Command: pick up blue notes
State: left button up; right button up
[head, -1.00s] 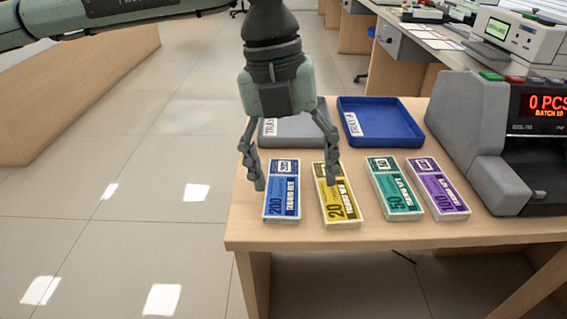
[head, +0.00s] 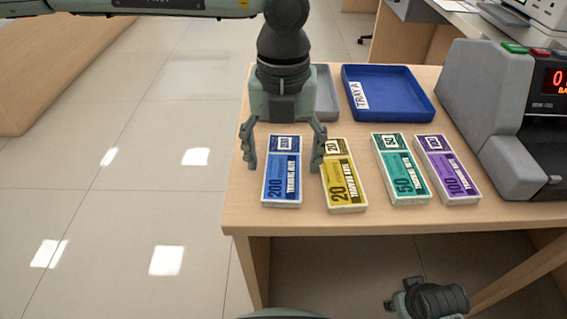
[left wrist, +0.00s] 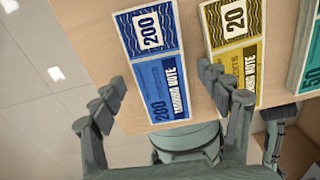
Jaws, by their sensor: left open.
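The blue notes (head: 282,178), a bundle marked 200, lie flat on the table at the left of a row of bundles. In the left wrist view the blue bundle (left wrist: 160,75) shows between the fingers, apart from them. My left gripper (head: 284,166) is open above the far part of the blue bundle, one finger to its left and the other near the yellow bundle's edge. In the left wrist view the gripper (left wrist: 165,100) holds nothing. A dark arm part of mine shows at the bottom right of the head view; no right fingers can be made out.
Yellow (head: 343,182), green (head: 401,175) and purple (head: 446,172) bundles lie to the right. A blue tray (head: 398,112) and a grey tray (head: 327,112) stand behind. A note counter (head: 500,120) stands at the right. The table's left edge is close to the blue notes.

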pick_arm(q)
jog(key=c, duration=1.2)
jog(key=shift+c, duration=0.2)
jog(key=shift+r, duration=0.1)
